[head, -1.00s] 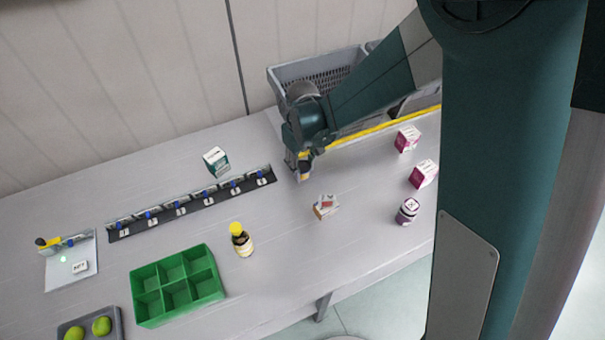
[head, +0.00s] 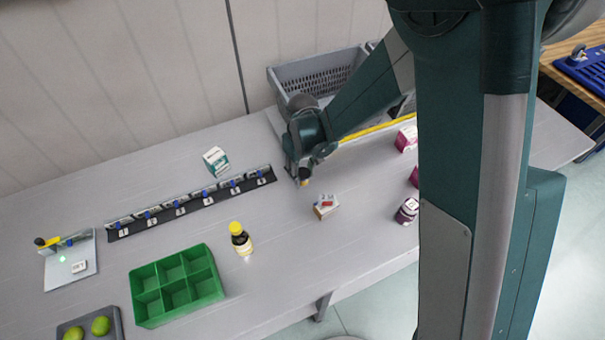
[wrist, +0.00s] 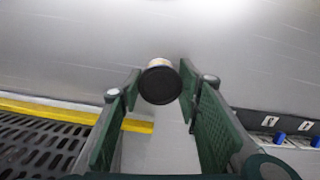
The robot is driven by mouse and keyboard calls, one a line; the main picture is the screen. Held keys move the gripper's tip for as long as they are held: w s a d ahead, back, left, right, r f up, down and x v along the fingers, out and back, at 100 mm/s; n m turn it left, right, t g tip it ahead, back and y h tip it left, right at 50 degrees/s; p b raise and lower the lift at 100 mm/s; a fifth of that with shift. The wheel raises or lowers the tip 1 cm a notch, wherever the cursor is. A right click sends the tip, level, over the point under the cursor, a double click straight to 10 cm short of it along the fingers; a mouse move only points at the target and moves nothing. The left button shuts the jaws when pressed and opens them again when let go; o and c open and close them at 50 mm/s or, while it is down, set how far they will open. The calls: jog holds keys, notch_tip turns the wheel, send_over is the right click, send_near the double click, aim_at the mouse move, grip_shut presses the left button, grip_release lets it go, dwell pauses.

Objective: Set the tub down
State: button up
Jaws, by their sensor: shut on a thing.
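The tub is a small round container with a black lid and a pale side with some yellow; in the wrist view the tub (wrist: 159,84) sits between my gripper's two green fingers at their tips. In the head view my gripper (head: 303,177) points down over the grey table, right of the numbered strip, and mostly hides the tub. My gripper is shut on the tub. I cannot tell whether the tub's base touches the table.
The numbered strip (head: 190,206) lies left. Behind are a grey crate (head: 290,80) and a yellow edge (head: 375,128). Table between is clear.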

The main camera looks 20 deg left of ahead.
aim_at(303, 173)
jog(key=o, duration=1)
jog(key=shift+r+p, duration=0.2)
jog(key=shift+p, duration=0.1)
jog(key=shift+r, duration=5.95)
